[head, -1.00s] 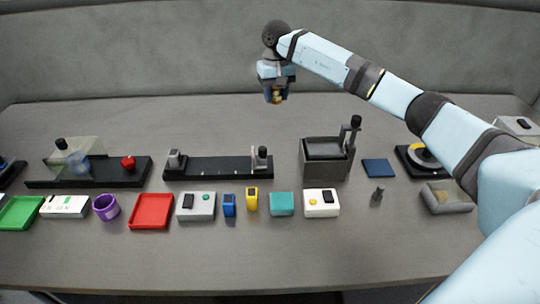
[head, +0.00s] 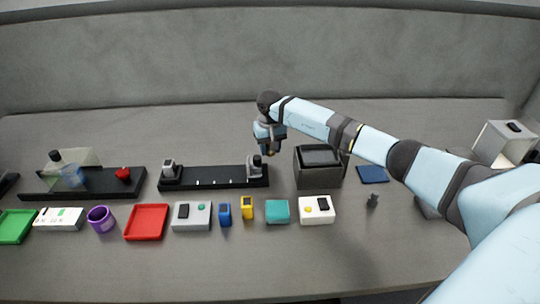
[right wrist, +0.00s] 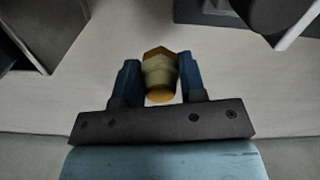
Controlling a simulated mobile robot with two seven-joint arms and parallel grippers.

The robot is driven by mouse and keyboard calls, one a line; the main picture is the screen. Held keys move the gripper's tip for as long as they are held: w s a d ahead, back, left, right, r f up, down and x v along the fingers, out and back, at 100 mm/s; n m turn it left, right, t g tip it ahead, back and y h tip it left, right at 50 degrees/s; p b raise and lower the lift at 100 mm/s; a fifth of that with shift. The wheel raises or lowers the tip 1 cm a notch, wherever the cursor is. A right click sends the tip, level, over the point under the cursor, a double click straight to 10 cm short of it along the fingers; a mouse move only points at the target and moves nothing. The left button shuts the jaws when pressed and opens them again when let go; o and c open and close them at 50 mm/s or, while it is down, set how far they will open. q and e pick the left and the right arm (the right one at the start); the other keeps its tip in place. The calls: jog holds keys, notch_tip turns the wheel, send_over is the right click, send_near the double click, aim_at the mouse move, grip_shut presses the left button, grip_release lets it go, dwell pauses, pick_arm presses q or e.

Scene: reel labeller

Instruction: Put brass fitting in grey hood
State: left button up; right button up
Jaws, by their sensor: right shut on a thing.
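My right gripper (head: 269,148) is shut on the brass fitting. The fitting (right wrist: 159,76) shows in the right wrist view between two blue fingers, with a hex end and a rounded end; in the head view it is too small to make out. A dark grey box (head: 319,178) with a recessed top stands just right of the gripper and may be the grey hood. A lighter grey, open-fronted housing (head: 492,145) at the far right could also be it; I cannot tell which. My left gripper is not in view.
A black rail (head: 213,180) with an upright block at each end lies below and left of the gripper. A front row holds a red tray (head: 147,222), a teal block (head: 277,211) and a white box (head: 316,210). A blue pad (head: 372,174) lies right. The table's back is clear.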

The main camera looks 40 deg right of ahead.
aim_at(270, 155)
jog(key=shift+f, duration=1.75)
jog(key=shift+f, duration=0.2)
jog(key=o, duration=0.9)
jog(key=shift+o, duration=0.2)
jog(key=shift+r, duration=0.1)
